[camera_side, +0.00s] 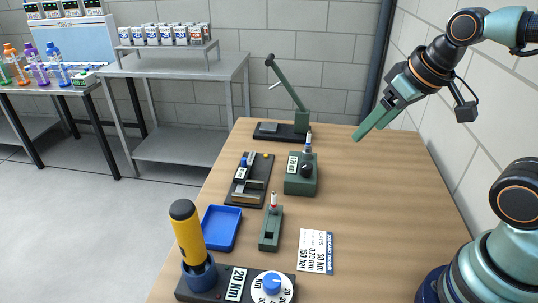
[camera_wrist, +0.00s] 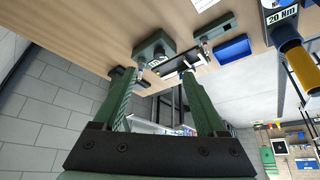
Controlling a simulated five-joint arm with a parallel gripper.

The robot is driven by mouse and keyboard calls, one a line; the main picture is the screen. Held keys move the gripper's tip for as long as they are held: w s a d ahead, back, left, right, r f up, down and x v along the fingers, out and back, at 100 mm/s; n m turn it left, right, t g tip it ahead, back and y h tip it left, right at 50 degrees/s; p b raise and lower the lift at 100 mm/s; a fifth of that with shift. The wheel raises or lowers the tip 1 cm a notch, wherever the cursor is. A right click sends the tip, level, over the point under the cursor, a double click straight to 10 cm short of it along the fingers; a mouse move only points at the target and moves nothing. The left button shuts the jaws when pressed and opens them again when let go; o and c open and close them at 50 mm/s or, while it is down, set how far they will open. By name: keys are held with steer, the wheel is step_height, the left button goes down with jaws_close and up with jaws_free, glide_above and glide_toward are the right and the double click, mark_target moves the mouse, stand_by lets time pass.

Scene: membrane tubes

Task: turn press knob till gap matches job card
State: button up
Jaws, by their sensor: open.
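My gripper (camera_side: 370,131) is open and empty, raised above the right back of the wooden table; its two green fingers are apart in the wrist view (camera_wrist: 158,76). The white job card (camera_side: 316,251) lies flat at the front right and seems to read 30 Nm, 0.70 mm and 150 bar. A green lever press (camera_side: 290,95) stands on a dark base at the back. In front of it is a green block with a black knob (camera_side: 306,170) and a small label. A dark fixture (camera_side: 262,183) with a blue knob lies to its left. Which knob sets the gap is unclear.
A blue tray (camera_side: 208,246) and a green holder (camera_side: 270,241) with a red-tipped tube stand nearer the front. A yellow-black driver (camera_side: 187,228) stands upright by a blue dial (camera_side: 271,283) and a 20 Nm label. The table's right side is mostly clear.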

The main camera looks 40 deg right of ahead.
steer(key=m+g, duration=0.5)
steer(key=g, duration=0.1)
glide_above(307, 165)
step_height(307, 165, down, 7)
step_height(307, 165, down, 12)
steer(key=shift+a+r, duration=0.1)
steer(key=shift+r, duration=0.05)
